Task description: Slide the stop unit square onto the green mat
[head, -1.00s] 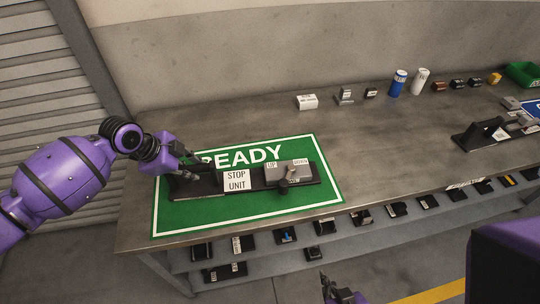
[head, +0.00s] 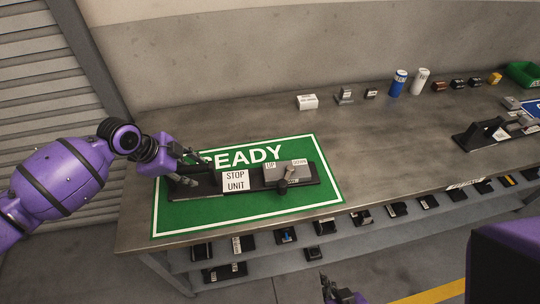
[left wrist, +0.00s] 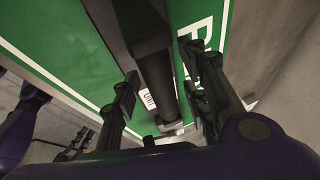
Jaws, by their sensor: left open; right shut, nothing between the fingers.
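The stop unit (head: 235,181) is a long black base with a white STOP UNIT label and a grey lever box at its right end. It lies on the green mat (head: 190,221), its length roughly along the mat's long edges. Its left end is partly hidden by my left gripper (head: 197,168), so I cannot tell its exact squareness. In the left wrist view, the open fingers of my left gripper (left wrist: 162,97) stand either side of a black bar of the unit (left wrist: 155,75). My right gripper (head: 342,293) is shut and empty, low in front of the bench.
Small parts, a blue can (head: 398,83) and a white can (head: 419,82) stand along the back. Another black unit (head: 482,136) lies at the right. A lower shelf (head: 270,257) holds several small parts.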

